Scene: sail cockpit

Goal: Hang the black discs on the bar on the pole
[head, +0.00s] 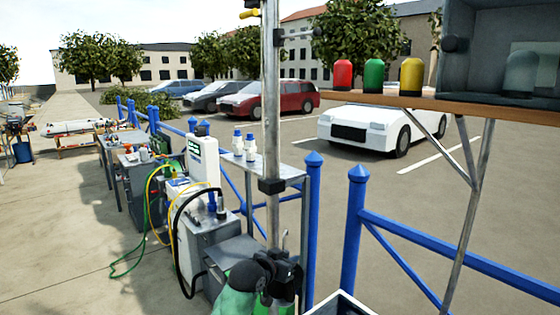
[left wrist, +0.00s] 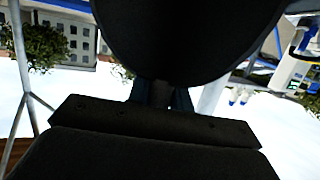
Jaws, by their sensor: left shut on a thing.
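The upright metal pole (head: 271,110) stands near the middle of the head view. A short thin bar (head: 296,36) juts out to the right near its top, with a small dark round piece (head: 317,33) at the bar's end. My left gripper (head: 283,272) is low at the pole's foot in the head view. It is shut on a black disc (left wrist: 190,40), which fills the top of the left wrist view. The disc partly shows as a dark round shape (head: 246,275) in the head view. The fingertips are mostly hidden behind it. My right gripper is not in view.
A wooden shelf (head: 400,98) at right carries red, green and yellow domed pieces and a grey box (head: 500,50). A blue railing (head: 450,255) runs below it. Left of the pole stand a grey cabinet (head: 205,240), cables and a small table (head: 290,173).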

